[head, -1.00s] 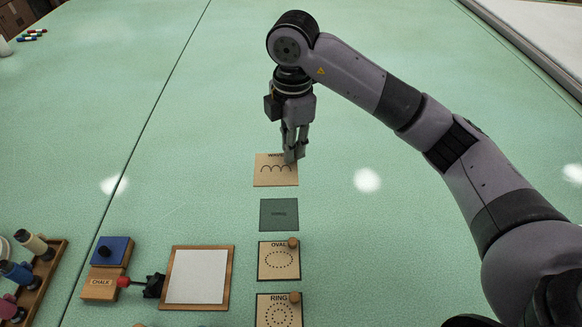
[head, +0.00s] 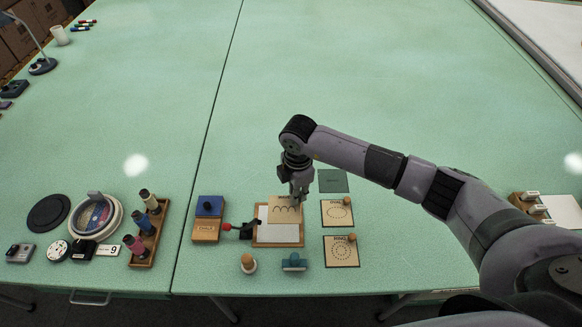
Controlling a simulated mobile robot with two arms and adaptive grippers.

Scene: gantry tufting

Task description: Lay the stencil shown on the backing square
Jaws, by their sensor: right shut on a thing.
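My right gripper (head: 297,196) is shut on the knob end of a tan stencil with wavy arcs (head: 284,212). The stencil is over the upper part of the white backing square (head: 278,235) in its wooden frame. It covers the far part of the square and reaches past the frame's far edge. I cannot tell whether it touches the square or hangs just above it. The fingers hide the stencil's upper right corner. My left gripper is not in view.
An empty dark green place mat (head: 333,181) lies right of the gripper. The oval stencil (head: 337,214) and ring stencil (head: 340,251) lie below it. A chalk box (head: 206,229), red-knobbed clamp (head: 227,227) and spool rack (head: 149,232) stand left.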

